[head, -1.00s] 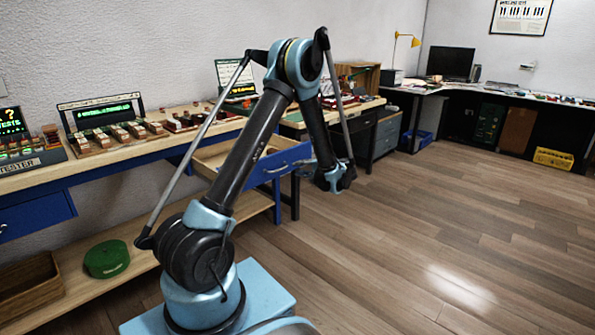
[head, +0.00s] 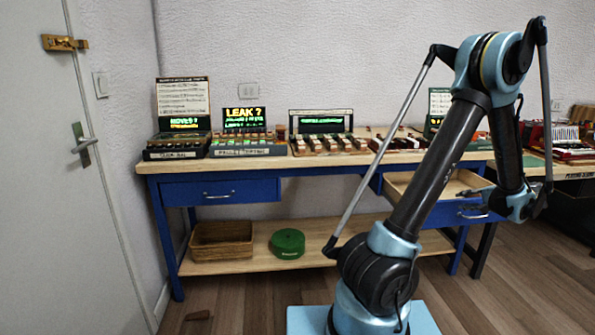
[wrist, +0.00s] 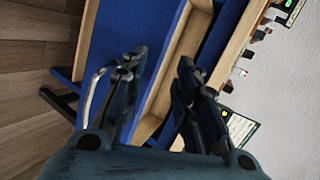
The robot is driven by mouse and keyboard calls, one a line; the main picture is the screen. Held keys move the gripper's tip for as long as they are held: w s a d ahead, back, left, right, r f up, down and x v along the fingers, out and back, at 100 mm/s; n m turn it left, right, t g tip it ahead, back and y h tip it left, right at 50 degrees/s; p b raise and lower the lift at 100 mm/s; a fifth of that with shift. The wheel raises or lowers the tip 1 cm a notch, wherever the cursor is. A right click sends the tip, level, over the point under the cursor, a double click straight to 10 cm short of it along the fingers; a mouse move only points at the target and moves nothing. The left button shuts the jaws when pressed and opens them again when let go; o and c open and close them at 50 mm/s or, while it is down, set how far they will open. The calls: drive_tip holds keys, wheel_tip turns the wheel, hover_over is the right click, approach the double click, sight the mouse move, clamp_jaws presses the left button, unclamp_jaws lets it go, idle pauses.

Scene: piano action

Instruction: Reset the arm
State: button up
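My arm stands at the right of the head view, bent at its top joint, with its forearm hanging down. Its end, with my gripper (head: 478,193), is by the open drawer (head: 405,185) of the workbench. In the wrist view my gripper (wrist: 158,68) has its two dark fingers apart, with nothing visible between them but the background. Behind the fingers are the drawer's blue front, its metal handle (wrist: 92,88) and its wooden edge. Whether the fingers touch the drawer cannot be told.
The workbench (head: 330,165) bears several testers with lit screens. Its lower shelf holds a wicker basket (head: 222,240) and a green round case (head: 288,243). A grey door (head: 55,180) is at the left. Open wooden floor (head: 550,270) lies at the right.

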drive_tip(key=w+a+r+n+g+y, duration=0.1)
drive_tip(key=w+a+r+g, duration=0.1)
drive_tip(key=a, duration=0.6)
drive_tip(key=w+a+r+n+g, duration=0.1)
drive_tip(key=w+a+r+n, duration=0.15)
drive_tip(key=a, duration=0.55)
drive_tip(key=s+a+r+n+g, duration=0.15)
drive_tip(key=s+a, duration=0.25)
drive_tip(key=a, duration=0.8)
drive_tip(key=s+a+r+n+g, duration=0.1)
drive_tip(key=s+a+n+g, duration=0.25)
drive_tip(key=a, duration=0.75)
drive_tip(key=s+a+f+n+h, duration=0.1)
drive_tip(key=s+a+f+n, duration=0.1)
drive_tip(key=s, duration=0.5)
drive_tip(key=s+a+f+n+g+h, duration=0.1)
drive_tip(key=s+a+f+n, duration=0.1)
drive_tip(key=s+a, duration=0.2)
drive_tip(key=s+a+f+n+h, duration=0.2)
drive_tip(key=s+a+f, duration=0.1)
drive_tip(key=s, duration=0.6)
drive_tip(key=shift+s+a+g, duration=0.3)
drive_tip(key=shift+a+g, duration=0.1)
drive_tip(key=shift+a, duration=0.1)
